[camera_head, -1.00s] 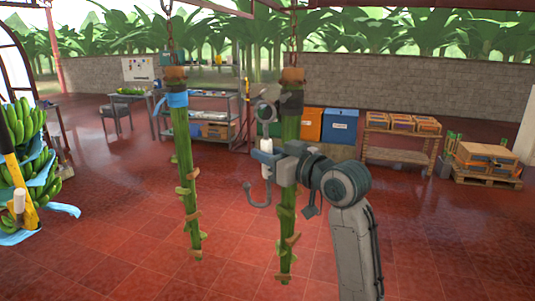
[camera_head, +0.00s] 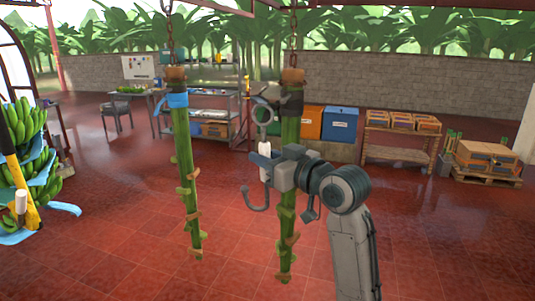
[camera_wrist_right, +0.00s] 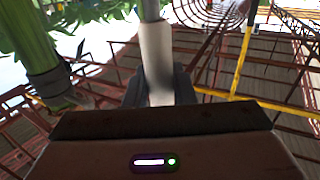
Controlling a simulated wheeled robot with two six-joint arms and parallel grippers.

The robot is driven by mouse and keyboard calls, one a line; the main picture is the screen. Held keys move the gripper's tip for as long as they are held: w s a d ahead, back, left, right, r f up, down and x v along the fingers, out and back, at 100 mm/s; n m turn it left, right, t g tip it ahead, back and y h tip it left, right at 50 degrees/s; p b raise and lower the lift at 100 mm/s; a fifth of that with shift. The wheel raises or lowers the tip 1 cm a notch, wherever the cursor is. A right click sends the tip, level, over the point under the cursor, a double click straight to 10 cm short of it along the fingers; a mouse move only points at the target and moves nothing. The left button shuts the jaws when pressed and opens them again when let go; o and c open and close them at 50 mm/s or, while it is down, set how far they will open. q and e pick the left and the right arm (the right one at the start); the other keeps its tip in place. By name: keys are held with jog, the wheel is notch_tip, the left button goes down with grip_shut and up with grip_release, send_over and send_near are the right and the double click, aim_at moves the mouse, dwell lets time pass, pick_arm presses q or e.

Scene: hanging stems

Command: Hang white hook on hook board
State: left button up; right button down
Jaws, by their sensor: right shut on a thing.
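My right gripper (camera_head: 264,163) is shut on the white hook's pale handle (camera_head: 265,149). The hook hangs upright, with a grey ring (camera_head: 263,114) at the top and a curved grey hook (camera_head: 257,206) below the jaws. In the right wrist view the white handle (camera_wrist_right: 157,50) stands between the dark fingers (camera_wrist_right: 157,88). It is just left of the right hanging stem in the head view; I cannot tell whether they touch. A pale board (camera_head: 138,67) with small items stands far back left and may be the hook board. My left gripper is not in view.
Two green stems, left (camera_head: 185,165) and right (camera_head: 288,190), hang on chains. A banana bunch (camera_head: 25,150) is at the far left. A metal shelf (camera_head: 210,115), blue bin (camera_head: 340,123) and wooden rack (camera_head: 398,155) stand at the back. The red floor (camera_head: 120,220) is largely clear.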

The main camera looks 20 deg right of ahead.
jog(key=s+a+p, duration=0.2)
jog(key=s+a, duration=0.2)
jog(key=s, duration=0.2)
jog(key=shift+a, duration=0.15)
dwell(0.6)
jog(key=shift+w, duration=0.1)
